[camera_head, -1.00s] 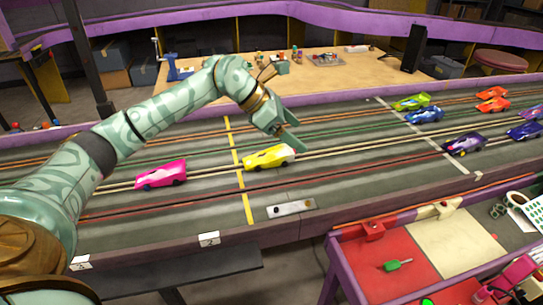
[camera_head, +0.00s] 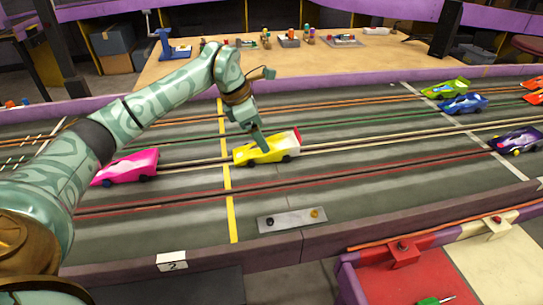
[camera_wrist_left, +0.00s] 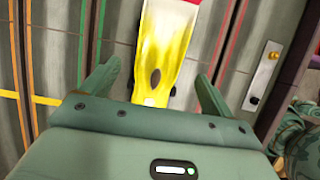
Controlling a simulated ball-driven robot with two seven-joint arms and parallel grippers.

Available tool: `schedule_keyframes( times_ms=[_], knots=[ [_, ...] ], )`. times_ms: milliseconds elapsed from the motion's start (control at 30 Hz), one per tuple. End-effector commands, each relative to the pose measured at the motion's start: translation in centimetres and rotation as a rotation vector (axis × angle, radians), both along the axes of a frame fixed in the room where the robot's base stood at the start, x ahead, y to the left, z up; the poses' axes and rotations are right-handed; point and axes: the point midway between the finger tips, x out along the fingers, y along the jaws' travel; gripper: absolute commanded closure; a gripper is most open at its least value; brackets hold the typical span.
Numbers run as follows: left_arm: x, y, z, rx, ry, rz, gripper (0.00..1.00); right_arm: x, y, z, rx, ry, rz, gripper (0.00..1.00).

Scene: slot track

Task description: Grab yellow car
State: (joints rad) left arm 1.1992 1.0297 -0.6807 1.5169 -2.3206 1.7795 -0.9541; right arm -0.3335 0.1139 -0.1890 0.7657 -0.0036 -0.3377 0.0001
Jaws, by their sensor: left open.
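The yellow car (camera_head: 281,150) with a red rear wing and a pale rear stands on the track just right of the yellow line. My left gripper (camera_head: 261,147) is low over the car, with a fingertip overlapping its body in the head view. In the left wrist view the yellow car (camera_wrist_left: 165,50) lies between the two spread fingers of my left gripper (camera_wrist_left: 159,74), with a gap on each side. The near end of the car is hidden by the gripper body. My right gripper is not in view.
A pink car (camera_head: 128,167) stands on the track to the left. Green (camera_head: 446,88), blue (camera_head: 463,104) and purple (camera_head: 518,140) cars stand to the right. A metal plate with buttons (camera_head: 292,220) lies near the front edge. A wooden workbench (camera_head: 290,68) is behind the track.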

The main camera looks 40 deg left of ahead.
Motion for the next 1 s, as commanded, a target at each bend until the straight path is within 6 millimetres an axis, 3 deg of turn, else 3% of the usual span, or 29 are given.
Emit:
schedule_keyframes(
  times_ms=[333,667,867,1000],
  knots=[
    [1.2,-0.9,-4.9,-0.002,0.006,-0.002,0.13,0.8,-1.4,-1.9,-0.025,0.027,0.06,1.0],
    [1.5,-1.1,-5.2,-0.001,-0.002,-0.001,0.13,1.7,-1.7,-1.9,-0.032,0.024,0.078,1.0],
    [1.5,-1.1,-5.2,-0.001,-0.002,-0.001,0.63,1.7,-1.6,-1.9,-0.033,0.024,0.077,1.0],
    [1.5,-1.1,-5.2,0.0,-0.002,-0.001,0.66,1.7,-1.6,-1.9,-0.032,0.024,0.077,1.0]
  ],
)
